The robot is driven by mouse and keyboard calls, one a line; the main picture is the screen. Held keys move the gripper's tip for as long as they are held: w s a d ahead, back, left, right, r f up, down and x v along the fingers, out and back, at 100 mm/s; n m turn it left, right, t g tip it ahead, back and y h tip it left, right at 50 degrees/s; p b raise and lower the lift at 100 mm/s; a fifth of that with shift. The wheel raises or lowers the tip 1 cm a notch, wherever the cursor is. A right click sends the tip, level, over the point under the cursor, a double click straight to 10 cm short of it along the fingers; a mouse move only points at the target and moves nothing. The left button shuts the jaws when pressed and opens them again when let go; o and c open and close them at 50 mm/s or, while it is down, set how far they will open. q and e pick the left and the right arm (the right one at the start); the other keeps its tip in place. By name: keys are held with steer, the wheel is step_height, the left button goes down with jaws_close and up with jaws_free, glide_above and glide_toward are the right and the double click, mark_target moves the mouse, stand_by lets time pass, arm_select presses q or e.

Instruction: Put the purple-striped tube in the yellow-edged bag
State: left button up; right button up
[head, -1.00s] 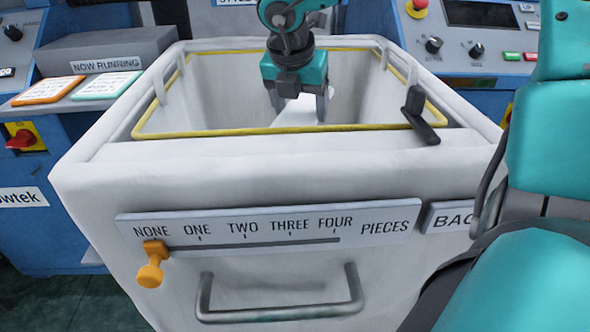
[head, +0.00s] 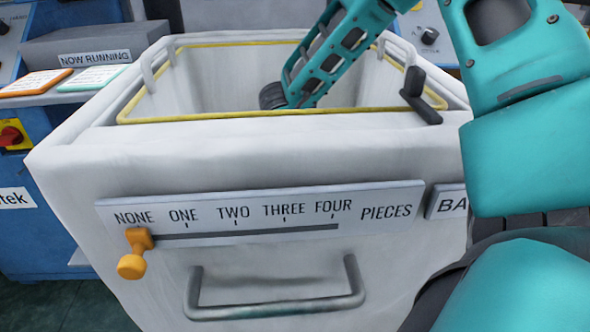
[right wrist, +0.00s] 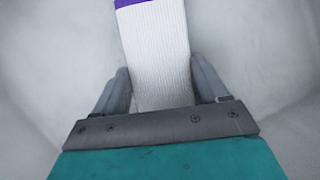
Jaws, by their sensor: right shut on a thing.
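The yellow-edged bag (head: 250,155) is a large white open-topped bin with a yellow rim, in the middle of the head view. My right arm reaches down over its rim, and my right gripper is hidden inside it there. In the right wrist view my right gripper (right wrist: 160,85) is shut on the purple-striped tube (right wrist: 158,45), a white ribbed knit piece with a purple band at the top edge of the picture. Pale bag walls surround the tube. I cannot tell whether it touches the bottom. My left gripper is not in view.
A label strip on the bag's front has an orange slider knob (head: 133,262) at NONE. Below it is a grey handle (head: 275,308). A black lever (head: 418,95) stands on the right rim. Blue machines with control panels stand behind and to the left.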

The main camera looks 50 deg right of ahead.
steer(key=shift+f, duration=0.1)
steer(key=o, duration=1)
steer(key=p+v, duration=0.2)
steer(key=v, duration=1)
